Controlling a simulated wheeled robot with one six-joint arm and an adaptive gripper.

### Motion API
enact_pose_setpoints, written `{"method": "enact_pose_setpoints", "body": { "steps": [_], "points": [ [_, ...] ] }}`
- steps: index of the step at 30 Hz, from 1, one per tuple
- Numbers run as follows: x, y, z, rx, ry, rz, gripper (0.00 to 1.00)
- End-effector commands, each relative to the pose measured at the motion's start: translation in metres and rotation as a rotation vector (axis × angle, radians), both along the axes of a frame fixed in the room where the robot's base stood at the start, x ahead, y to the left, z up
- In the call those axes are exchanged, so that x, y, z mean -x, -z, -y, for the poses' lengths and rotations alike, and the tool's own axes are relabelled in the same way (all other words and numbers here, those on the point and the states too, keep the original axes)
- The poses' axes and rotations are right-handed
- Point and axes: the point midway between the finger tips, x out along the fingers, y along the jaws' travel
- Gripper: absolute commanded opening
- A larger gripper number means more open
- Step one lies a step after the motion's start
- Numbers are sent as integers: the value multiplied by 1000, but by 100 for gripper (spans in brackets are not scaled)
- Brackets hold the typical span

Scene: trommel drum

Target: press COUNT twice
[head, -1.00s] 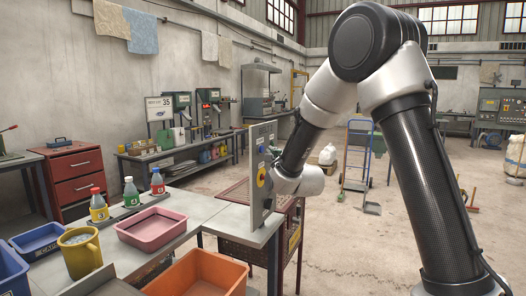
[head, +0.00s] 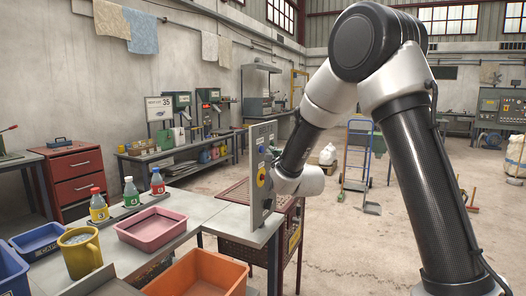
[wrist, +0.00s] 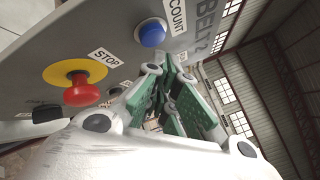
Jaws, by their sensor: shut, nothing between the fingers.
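The control panel (head: 257,205) stands upright at the end of the grey bench. In the wrist view the grey panel face (wrist: 75,25) fills the upper left. A blue round button (wrist: 151,33) sits beside the COUNT label (wrist: 177,16). A red mushroom button (wrist: 82,92) on a yellow disc sits beside the STOP label (wrist: 106,57). My gripper (wrist: 168,68) is shut and empty, with green pads together. Its tips appear just below the blue button in the picture; I cannot tell whether they touch the panel. In the head view my wrist largely hides the gripper.
A black control (wrist: 46,113) shows left of the red button. On the bench are a pink tray (head: 152,229), several capped bottles (head: 130,193) and a yellow mug (head: 80,254). An orange bin (head: 200,275) is in front. Open floor lies to the right.

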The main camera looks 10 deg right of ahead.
Motion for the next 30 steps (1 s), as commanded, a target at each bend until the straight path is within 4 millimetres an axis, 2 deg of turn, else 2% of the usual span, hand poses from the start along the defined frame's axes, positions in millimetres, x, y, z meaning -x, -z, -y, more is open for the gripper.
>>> {"method": "enact_pose_setpoints", "body": {
  "steps": [30],
  "points": [
    [-7,0,-10,0,0,0,0]
  ]
}}
